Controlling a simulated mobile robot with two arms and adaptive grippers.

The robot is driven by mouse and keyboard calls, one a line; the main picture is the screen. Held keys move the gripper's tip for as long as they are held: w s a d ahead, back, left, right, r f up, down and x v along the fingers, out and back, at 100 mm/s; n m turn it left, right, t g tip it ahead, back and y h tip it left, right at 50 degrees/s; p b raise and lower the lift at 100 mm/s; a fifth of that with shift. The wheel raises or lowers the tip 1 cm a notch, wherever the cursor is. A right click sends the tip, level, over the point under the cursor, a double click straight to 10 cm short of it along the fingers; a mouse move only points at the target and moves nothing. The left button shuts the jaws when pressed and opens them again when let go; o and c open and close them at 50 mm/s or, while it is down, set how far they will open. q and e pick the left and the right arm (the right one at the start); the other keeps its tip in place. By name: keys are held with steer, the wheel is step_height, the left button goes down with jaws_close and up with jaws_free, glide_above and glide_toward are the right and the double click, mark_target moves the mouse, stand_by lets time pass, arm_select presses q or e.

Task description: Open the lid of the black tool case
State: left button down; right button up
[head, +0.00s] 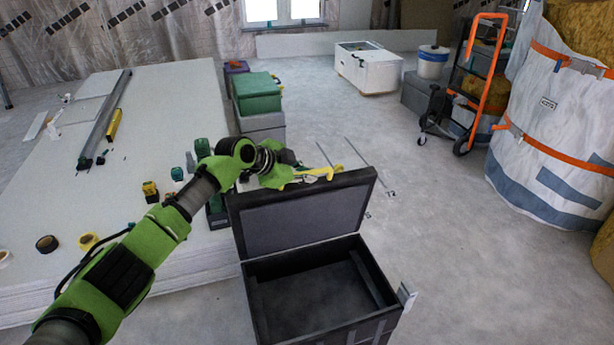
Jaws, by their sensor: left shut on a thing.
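The black tool case (362,268) stands on the floor in the lower middle of the head view. Its lid (308,217) is raised, standing up and leaning slightly back from the box, with its grey inner face showing. The inside of the case is visible and looks empty. My left gripper (318,175) is at the top edge of the lid and is shut on it; the fingertips are partly hidden behind the edge. My right gripper is not in view.
A stack of white panels (130,190) lies left of the case, with tapes, a level and small tools on it. Green and grey boxes (258,92) stand behind. An orange hand truck (490,80) and a large white bag (550,130) stand right. Floor right of the case is clear.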

arm_select(q)
steer(key=c, duration=2.1)
jaws_free()
